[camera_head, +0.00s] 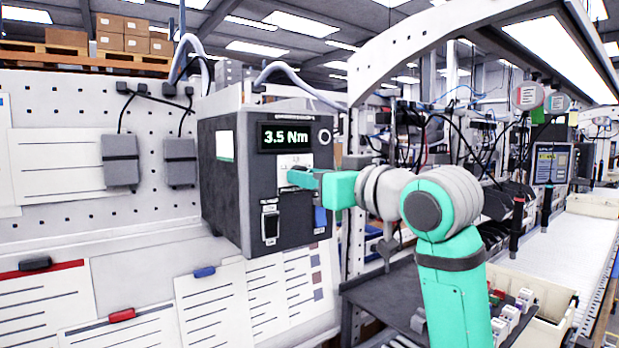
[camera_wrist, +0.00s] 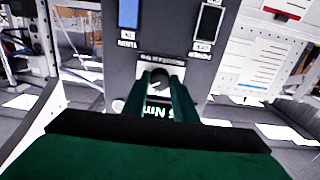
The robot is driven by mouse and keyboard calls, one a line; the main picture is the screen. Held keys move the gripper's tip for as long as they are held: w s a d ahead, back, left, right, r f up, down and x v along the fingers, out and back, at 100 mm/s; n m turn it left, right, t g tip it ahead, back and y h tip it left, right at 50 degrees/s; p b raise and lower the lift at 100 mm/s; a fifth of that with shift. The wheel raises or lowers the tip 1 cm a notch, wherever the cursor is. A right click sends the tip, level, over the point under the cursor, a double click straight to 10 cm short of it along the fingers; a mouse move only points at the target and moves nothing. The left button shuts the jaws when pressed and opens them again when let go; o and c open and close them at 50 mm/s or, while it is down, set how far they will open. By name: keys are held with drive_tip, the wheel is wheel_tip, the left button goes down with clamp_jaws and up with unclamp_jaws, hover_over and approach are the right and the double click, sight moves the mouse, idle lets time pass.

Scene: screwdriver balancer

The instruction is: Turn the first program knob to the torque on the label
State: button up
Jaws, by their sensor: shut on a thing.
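A dark grey controller box (camera_head: 222,195) hangs on the perforated wall. Its green-lit display (camera_head: 286,137) reads 3.5 Nm. Below the display is a pale plate (camera_head: 294,160), where my gripper (camera_head: 296,177) meets the front panel and hides the knob. In the wrist view the panel is upside down, and the knob (camera_wrist: 160,86) shows between the two fingertips of my gripper (camera_wrist: 160,78). The fingers are shut on it. The display (camera_wrist: 158,112) is partly covered by the fingers there. I cannot read a torque on any label.
A black-and-white rocker switch (camera_head: 270,222) and a blue part (camera_head: 320,217) sit low on the same panel, close to my gripper. Papers (camera_head: 215,300) hang on the wall below. A dark shelf (camera_head: 385,300) stands to the right of the box, beside my arm.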

drive_tip(key=shift+n, duration=5.8)
drive_tip(key=o, duration=1)
drive_tip(key=shift+d, duration=0.1)
drive_tip(key=shift+o, duration=0.2)
